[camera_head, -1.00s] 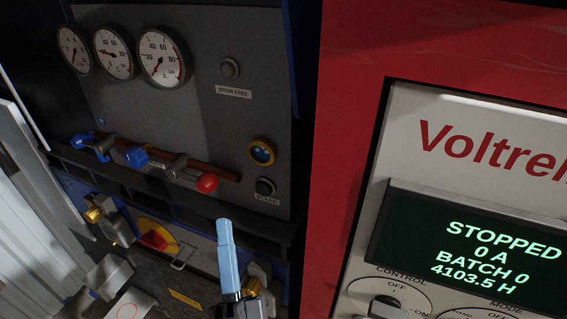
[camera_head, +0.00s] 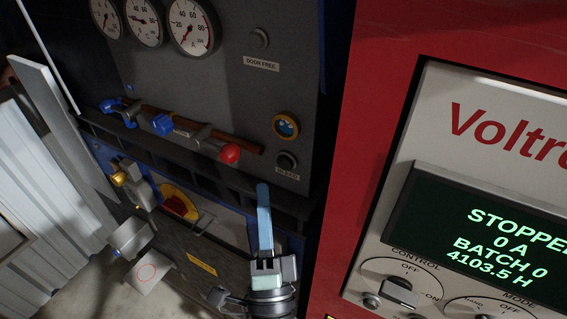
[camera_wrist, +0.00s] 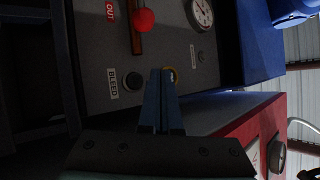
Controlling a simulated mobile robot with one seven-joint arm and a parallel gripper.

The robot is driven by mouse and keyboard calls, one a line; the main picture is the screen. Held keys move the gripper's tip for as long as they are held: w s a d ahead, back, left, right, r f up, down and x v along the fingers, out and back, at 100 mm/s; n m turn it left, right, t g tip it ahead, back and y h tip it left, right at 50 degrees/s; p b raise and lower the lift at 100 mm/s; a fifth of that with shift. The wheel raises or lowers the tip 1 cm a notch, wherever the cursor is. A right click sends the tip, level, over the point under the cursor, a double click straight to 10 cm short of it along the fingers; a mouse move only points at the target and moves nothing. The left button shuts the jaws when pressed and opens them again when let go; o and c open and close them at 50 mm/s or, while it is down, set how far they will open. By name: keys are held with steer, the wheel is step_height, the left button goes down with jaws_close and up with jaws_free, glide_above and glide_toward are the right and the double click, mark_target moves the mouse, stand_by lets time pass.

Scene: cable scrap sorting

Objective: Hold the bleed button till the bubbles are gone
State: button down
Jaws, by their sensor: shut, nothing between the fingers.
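The bleed button (camera_head: 287,159) is a dark round push button low on the right of the grey panel, above a BLEED label (camera_head: 287,173). It also shows in the wrist view (camera_wrist: 132,81), left of the fingertips. A round brass-rimmed sight glass (camera_head: 286,126) with a blue and amber inside sits above the button; bubbles are too small to make out. In the wrist view my fingers partly cover it. My gripper (camera_head: 263,188) has its long blue fingers shut and empty. The tips are below and left of the button in the head view, apparently apart from it.
A red-ended lever (camera_head: 229,154) and blue handles (camera_head: 162,124) lie left of the button. Gauges (camera_head: 193,26) are above. A dark ledge (camera_head: 205,168) runs under the panel. A red cabinet (camera_head: 370,110) with a STOPPED display (camera_head: 480,240) stands close on the right.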

mark_target(281, 158)
steer(key=shift+w+d+b, duration=0.25)
steer(key=shift+w+d, duration=0.35)
steer(key=shift+w, duration=0.25)
steer(key=shift+w+d+b, duration=0.2)
steer(key=shift+w+d, duration=0.35)
steer(key=shift+w, duration=0.3)
stand_by(0.8)
steer(key=shift+w+d, duration=0.25)
steer(key=shift+w, duration=0.1)
steer(key=shift+w+d, duration=0.25)
steer(key=shift+w, duration=0.1)
stand_by(1.9)
stand_by(0.4)
steer(key=shift+s+a, duration=0.5)
steer(key=shift+s, duration=0.25)
steer(key=s+a, duration=0.1)
steer(key=s, duration=0.1)
steer(key=s+a, duration=0.1)
steer(key=s, duration=0.1)
steer(key=shift+a, duration=0.4)
